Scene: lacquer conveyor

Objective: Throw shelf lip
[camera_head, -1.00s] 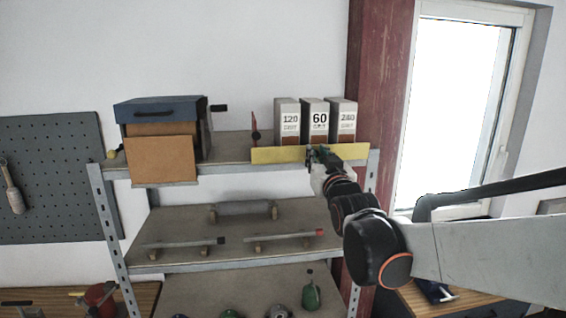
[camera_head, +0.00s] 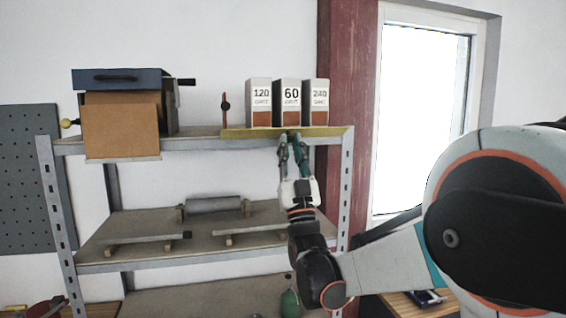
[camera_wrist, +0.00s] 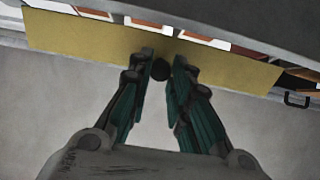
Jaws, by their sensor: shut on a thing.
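The shelf lip is a long yellow strip (camera_head: 245,132) along the front edge of the top shelf, below the grit boxes. It shows as a narrow, nearly edge-on band in the head view and as a broad yellow face in the wrist view (camera_wrist: 85,42). My gripper (camera_head: 291,139) reaches up to the lip from below. In the wrist view my gripper's fingers (camera_wrist: 164,68) close around a dark round knob (camera_wrist: 161,70) at the lip's lower edge. A small red lever (camera_head: 225,104) with a dark knob stands upright near the lip's left end.
Grit boxes marked 120 (camera_head: 261,98), 60 (camera_head: 290,96) and 240 (camera_head: 318,97) stand behind the lip. A blue-topped box (camera_head: 122,80) with a brown front panel sits at left. The shelf's right post (camera_head: 345,180) is close to my arm.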

